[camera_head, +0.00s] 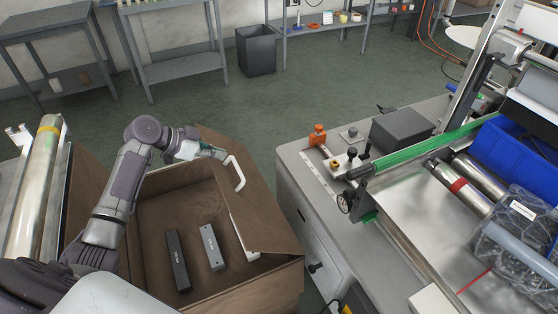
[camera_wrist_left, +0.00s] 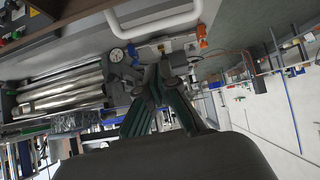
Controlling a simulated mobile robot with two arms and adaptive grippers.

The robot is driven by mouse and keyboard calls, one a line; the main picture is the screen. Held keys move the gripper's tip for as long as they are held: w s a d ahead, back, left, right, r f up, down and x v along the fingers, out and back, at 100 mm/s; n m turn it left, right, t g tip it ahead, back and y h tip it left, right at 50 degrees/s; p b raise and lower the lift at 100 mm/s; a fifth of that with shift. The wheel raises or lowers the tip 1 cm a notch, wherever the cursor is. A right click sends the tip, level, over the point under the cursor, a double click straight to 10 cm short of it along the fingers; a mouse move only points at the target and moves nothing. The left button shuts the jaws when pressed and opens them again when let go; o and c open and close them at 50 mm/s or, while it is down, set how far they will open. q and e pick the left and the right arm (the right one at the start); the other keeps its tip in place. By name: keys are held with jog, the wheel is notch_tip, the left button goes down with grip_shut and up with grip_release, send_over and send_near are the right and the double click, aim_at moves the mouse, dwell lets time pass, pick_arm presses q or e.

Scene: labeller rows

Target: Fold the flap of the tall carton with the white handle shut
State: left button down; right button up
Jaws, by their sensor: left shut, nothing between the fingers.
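The tall brown carton (camera_head: 278,288) stands open in the lower middle of the head view. Its flap (camera_head: 262,208) is tilted up along the right side, and the white handle (camera_head: 238,172) is near the flap's upper end. The handle also shows at the top of the left wrist view (camera_wrist_left: 155,20). My left gripper (camera_head: 222,154) is shut and empty, just left of the handle; I cannot tell whether they touch. Inside the carton lie a black bar (camera_head: 177,260), a grey bar (camera_head: 212,247) and a white item (camera_head: 250,248), partly hidden by the flap. My right gripper is out of view.
A grey workbench (camera_head: 292,158) with a drawer and labelling machine stands close right of the carton. A metal roller (camera_head: 37,190) is at the left. A dark bin (camera_head: 256,50) and shelves stand at the back. The green floor (camera_head: 215,105) behind the carton is clear.

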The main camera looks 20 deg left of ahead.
aim_at(237, 167)
pick_arm(q)
jog(key=b+x, duration=0.2)
jog(key=x, duration=0.1)
jog(key=b+x, duration=0.2)
jog(key=a+f+b+x, duration=0.1)
jog(key=b+x, duration=0.1)
jog(key=x, duration=0.1)
jog(key=shift+w+d+f+b, duration=0.15)
jog(key=shift+b, duration=0.15)
jog(key=shift+s+a+f, duration=0.15)
jog(key=shift+s+a, duration=0.05)
jog(key=shift+s, duration=0.05)
